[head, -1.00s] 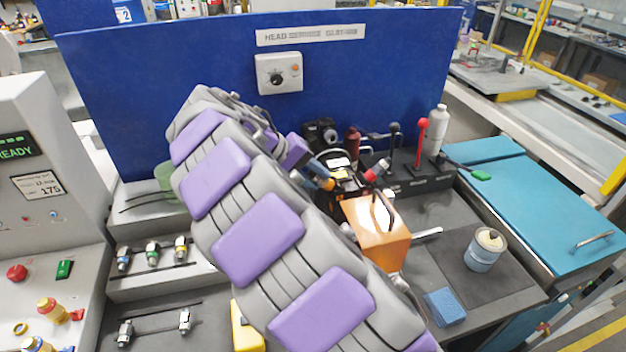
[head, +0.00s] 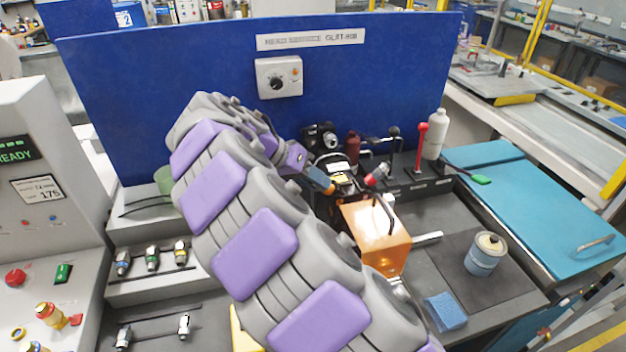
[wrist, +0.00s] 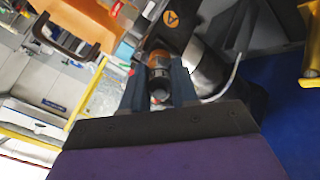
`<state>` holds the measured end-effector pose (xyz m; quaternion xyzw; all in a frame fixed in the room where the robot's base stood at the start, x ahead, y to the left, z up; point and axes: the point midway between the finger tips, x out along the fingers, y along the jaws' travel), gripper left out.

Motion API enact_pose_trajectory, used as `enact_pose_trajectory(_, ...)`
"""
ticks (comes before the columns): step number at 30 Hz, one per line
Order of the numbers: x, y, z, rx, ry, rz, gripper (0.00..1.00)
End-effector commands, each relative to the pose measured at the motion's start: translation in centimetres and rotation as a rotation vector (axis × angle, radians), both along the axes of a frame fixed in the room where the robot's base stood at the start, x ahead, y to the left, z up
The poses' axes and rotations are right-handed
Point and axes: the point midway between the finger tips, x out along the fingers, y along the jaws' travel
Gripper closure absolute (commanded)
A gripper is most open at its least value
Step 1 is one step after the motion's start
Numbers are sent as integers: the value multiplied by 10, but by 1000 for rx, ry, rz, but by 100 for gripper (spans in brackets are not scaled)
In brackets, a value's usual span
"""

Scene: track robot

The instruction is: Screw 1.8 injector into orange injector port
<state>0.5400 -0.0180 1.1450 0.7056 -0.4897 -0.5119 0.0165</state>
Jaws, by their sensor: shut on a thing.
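My gripper (wrist: 157,92) is shut on the injector (wrist: 159,84), a short dark and metallic cylinder seen nearly end-on between the two dark fingers in the wrist view. Orange (wrist: 152,62) shows around and just beyond its far end; I cannot tell whether this is the port's ring or part of the injector, or whether the threads are engaged. In the head view my gripper (head: 316,177) reaches the left side of the dark engine-like head (head: 342,182), by a blue and orange part (head: 327,186). The 1.8 marking is not readable.
A translucent orange box (head: 378,240) stands in front of the head. A red-ended part (head: 377,173) sticks out at its right. Several injectors stand in racks at left (head: 152,258). Levers (head: 421,145), a white bottle (head: 436,135) and a blue panel (head: 190,75) stand behind.

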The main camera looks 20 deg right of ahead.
Motion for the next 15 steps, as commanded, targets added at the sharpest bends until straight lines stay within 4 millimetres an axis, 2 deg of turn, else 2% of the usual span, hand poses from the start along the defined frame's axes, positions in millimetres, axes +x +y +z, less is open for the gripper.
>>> enact_pose_trajectory(15, -1, -1, 1, -3, -481, -480, 100)
